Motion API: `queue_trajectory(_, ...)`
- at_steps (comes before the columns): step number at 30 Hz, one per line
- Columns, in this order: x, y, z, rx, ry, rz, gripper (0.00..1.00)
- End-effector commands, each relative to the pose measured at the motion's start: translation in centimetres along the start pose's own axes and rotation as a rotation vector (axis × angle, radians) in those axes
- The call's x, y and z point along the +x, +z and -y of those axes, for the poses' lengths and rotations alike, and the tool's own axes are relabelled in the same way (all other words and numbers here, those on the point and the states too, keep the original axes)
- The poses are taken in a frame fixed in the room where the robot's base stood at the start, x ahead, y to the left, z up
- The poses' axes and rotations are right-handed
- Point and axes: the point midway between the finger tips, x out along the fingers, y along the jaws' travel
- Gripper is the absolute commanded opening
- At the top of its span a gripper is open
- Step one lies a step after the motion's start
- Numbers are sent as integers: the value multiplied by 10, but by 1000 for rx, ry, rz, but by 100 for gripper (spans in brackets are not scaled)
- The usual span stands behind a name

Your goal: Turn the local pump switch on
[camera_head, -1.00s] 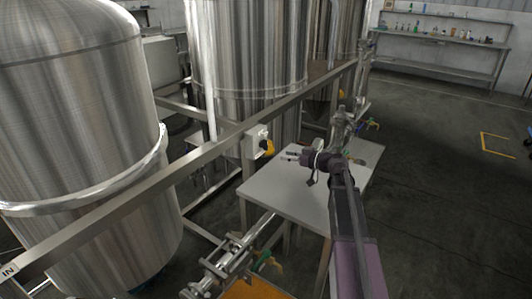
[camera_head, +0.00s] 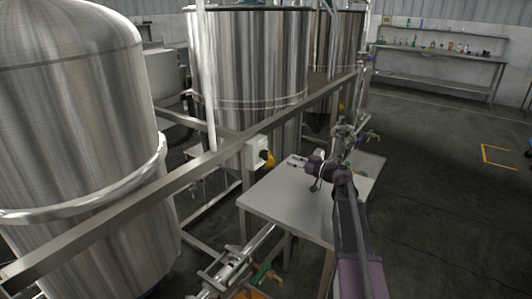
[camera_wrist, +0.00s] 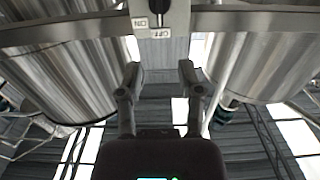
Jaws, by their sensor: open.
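The pump switch is a pale box (camera_head: 256,152) on the metal rail, with a yellow-orange part (camera_head: 267,159) on its right side. In the wrist view the switch box (camera_wrist: 150,32) is at the top edge, partly cut off. Its ON and OFF labels appear upside down. A black lever (camera_wrist: 160,10) lines up with the OFF label. My gripper (camera_head: 292,161) is a little right of the switch, above the table. In the wrist view my gripper (camera_wrist: 158,76) has its fingers spread below the box, with nothing between them.
The metal rail (camera_head: 205,160) runs past steel tanks (camera_head: 75,130). A grey table (camera_head: 285,205) lies under my arm. Pipes and valves stand at its far end (camera_head: 350,135) and near end (camera_head: 232,265). Open floor lies to the right.

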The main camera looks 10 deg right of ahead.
Motion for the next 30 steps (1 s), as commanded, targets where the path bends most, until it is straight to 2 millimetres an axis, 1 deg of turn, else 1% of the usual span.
queue_trajectory(8, 34, 0, -1, 0, -1, 0, 47)
queue_trajectory(21, 101, 0, -1, 0, -2, 0, 47)
queue_trajectory(24, 112, 0, -1, 0, -1, 0, 47)
queue_trajectory(30, 126, 0, 0, 0, -1, 0, 47)
